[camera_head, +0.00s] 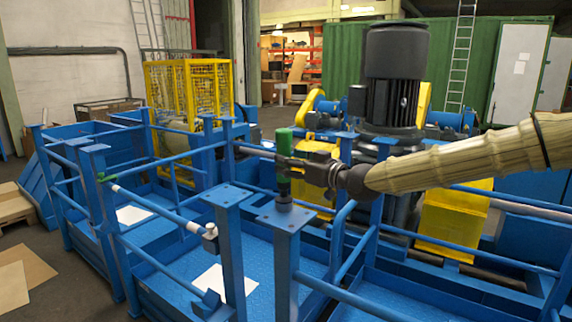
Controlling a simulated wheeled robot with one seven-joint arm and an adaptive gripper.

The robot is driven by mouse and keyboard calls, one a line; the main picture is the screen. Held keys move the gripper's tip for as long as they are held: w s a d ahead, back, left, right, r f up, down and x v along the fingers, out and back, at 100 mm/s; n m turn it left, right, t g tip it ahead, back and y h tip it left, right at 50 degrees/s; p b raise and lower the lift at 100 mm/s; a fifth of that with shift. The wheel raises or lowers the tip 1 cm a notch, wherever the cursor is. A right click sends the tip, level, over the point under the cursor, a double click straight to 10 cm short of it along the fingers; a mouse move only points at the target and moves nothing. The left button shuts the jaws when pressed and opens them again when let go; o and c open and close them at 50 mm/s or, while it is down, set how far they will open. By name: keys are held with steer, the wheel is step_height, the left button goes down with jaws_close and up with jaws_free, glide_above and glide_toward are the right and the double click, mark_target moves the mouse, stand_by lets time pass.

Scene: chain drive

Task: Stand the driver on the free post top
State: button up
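The driver (284,142) is an upright tool with a green body and a dark lower end. My gripper (285,168) reaches in from the right and its fingers close around the middle of the driver. The driver's dark lower end shows against the flat blue plate of the right near post top (288,220). I cannot tell whether it touches the plate or is slightly above it. Another flat blue post top (227,196), just to the left, is bare. The fingertips are small and partly merge with the driver.
Blue railings (150,205) surround the posts, with a grey and white fitting (209,232) on one rail. A large dark motor (392,75) and yellow guards (452,215) stand behind my arm. A yellow mesh cage (190,95) stands at back left.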

steer(key=b+v, duration=0.3)
steer(key=v, duration=0.7)
steer(key=shift+w, duration=0.1)
